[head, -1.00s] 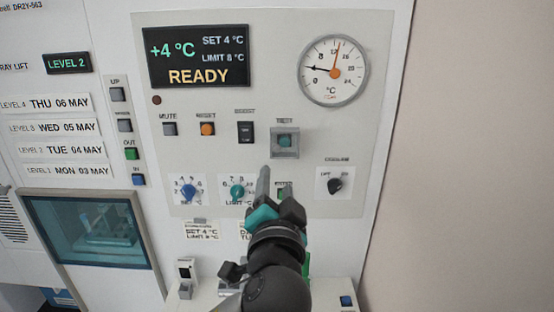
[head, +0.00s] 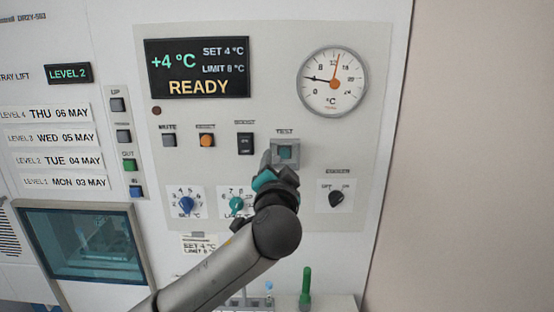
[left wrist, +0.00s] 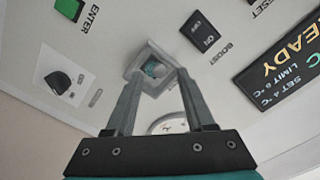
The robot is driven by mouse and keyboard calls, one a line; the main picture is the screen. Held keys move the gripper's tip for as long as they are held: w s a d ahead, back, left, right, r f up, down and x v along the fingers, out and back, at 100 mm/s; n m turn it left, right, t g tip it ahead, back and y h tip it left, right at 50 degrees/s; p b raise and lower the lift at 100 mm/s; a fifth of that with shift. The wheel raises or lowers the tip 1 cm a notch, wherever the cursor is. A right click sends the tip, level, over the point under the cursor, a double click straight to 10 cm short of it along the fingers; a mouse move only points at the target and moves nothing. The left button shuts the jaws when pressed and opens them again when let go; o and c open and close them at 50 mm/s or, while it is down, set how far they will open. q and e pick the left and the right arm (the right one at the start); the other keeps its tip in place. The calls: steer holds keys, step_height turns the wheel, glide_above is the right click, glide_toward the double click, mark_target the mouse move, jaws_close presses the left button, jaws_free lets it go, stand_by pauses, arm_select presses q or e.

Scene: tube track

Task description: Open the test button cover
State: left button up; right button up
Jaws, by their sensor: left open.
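The test button cover (head: 285,146) is a small grey, see-through square housing under the TEST label. In the left wrist view the cover (left wrist: 146,62) is tilted in the picture, just ahead of the fingertips. My left gripper (head: 278,166) is open and empty at the cover's lower edge in the head view. In the left wrist view its two fingers (left wrist: 157,76) straddle the near part of the cover; I cannot tell whether they touch it. My right gripper is not in view.
The BOOST switch (head: 245,144) is just left of the cover. A black selector knob (head: 336,198) is at lower right, and the limit dial (head: 237,204) is at lower left. A round gauge (head: 333,82) is above right. The green ENTER button (left wrist: 69,8) shows in the left wrist view.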

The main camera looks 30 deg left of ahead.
arm_select(q)
steer(key=shift+x, duration=1.05)
jaws_close()
stand_by(0.8)
